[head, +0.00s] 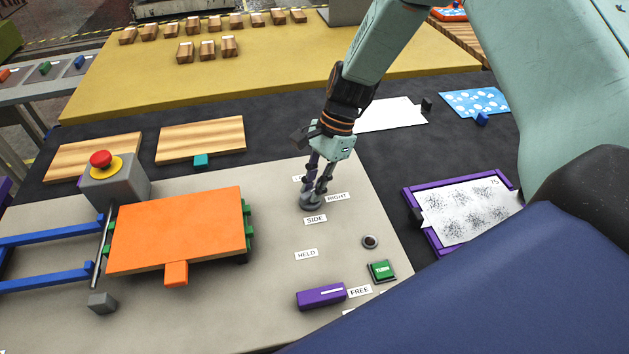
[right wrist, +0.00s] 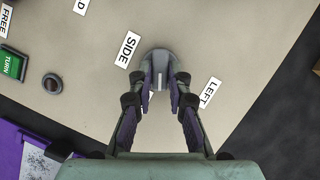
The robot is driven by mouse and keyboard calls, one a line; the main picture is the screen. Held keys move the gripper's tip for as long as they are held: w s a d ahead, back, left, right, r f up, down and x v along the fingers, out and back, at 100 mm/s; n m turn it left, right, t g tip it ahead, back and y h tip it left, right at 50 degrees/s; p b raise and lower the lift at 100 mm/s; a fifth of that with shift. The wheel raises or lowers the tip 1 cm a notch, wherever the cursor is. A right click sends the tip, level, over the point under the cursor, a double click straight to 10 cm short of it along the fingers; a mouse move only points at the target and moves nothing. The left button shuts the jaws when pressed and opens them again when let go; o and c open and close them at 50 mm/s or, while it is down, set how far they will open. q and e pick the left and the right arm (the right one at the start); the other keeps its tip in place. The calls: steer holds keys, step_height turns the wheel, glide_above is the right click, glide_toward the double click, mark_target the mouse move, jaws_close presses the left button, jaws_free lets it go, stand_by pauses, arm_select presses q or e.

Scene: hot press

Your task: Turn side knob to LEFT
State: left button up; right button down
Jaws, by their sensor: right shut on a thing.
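The side knob (head: 311,202) is a round grey knob on the beige panel (head: 280,270), just above the SIDE label (head: 315,219) in the head view. The RIGHT label (head: 338,197) is beside it; another label behind it is mostly hidden by my gripper. My right gripper (head: 318,190) comes down from above and is shut on the knob. In the right wrist view the knob (right wrist: 158,62) sits between the fingertips (right wrist: 160,95), with a light pointer line on its top and the LEFT label (right wrist: 210,92) to its right. My left gripper is not in view.
An orange plate (head: 178,230) and a red emergency button (head: 100,159) are left of the knob. A small round socket (head: 370,241), a green TURN button (head: 382,271) and a purple FREE slider (head: 321,297) are nearer. A purple-framed tray (head: 436,238) lies right of the panel.

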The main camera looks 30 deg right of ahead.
steer(key=n, duration=0.2)
steer(key=n+g, duration=0.1)
steer(key=n+h+p, duration=0.1)
steer(key=n, duration=0.1)
steer(key=shift+w+a+n+g, duration=0.1)
steer(key=shift+w+n+g, duration=0.2)
steer(key=shift+g, duration=0.1)
steer(key=n+g+h, duration=0.1)
steer(key=n, duration=0.2)
steer(key=shift+a+n, duration=0.15)
steer(key=shift+n, duration=0.15)
steer(key=shift+w+a+n+h+p, duration=0.1)
steer(key=shift+n+h+p, duration=0.4)
steer(key=shift+n, duration=1.2)
steer(key=c, duration=1.3)
jaws_free()
